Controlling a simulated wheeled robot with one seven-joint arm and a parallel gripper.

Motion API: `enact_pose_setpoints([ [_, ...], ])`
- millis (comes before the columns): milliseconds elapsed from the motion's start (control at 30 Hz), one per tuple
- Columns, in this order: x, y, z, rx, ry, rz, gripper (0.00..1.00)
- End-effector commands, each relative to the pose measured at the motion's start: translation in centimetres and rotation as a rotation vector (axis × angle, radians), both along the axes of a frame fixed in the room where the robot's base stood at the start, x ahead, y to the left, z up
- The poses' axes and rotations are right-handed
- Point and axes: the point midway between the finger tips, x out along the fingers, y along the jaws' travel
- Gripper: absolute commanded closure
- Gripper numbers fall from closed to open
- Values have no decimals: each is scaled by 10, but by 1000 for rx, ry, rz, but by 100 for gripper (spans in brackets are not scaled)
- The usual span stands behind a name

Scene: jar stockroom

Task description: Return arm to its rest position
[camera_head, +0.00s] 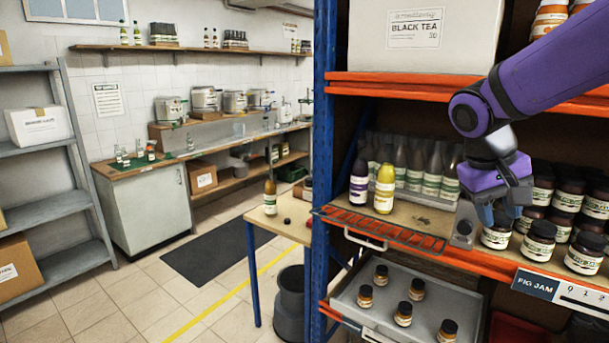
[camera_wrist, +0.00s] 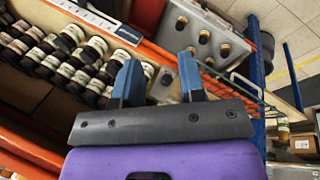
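My purple arm reaches in from the upper right in the head view. My gripper (camera_head: 497,216) points down in front of the middle shelf, close to the fig jam jars (camera_head: 538,241). In the wrist view my gripper (camera_wrist: 160,78) shows two blue fingers held wide apart, with nothing gripped between them. I cannot tell whether the fingers touch any jar.
The orange shelf edge (camera_head: 400,94) and blue upright (camera_head: 323,130) frame the rack. Dark bottles, a yellow bottle (camera_head: 384,188) and a wire rack (camera_head: 385,228) stand left of the gripper. A grey tray (camera_head: 345,300) with several small jars lies below. Open floor lies left.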

Motion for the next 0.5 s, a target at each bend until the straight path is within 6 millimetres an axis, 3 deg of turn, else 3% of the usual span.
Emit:
enact_pose_setpoints([
  [200,-53,-1,20,149,-115,35,63],
  [500,-118,8,34,291,-302,102,63],
])
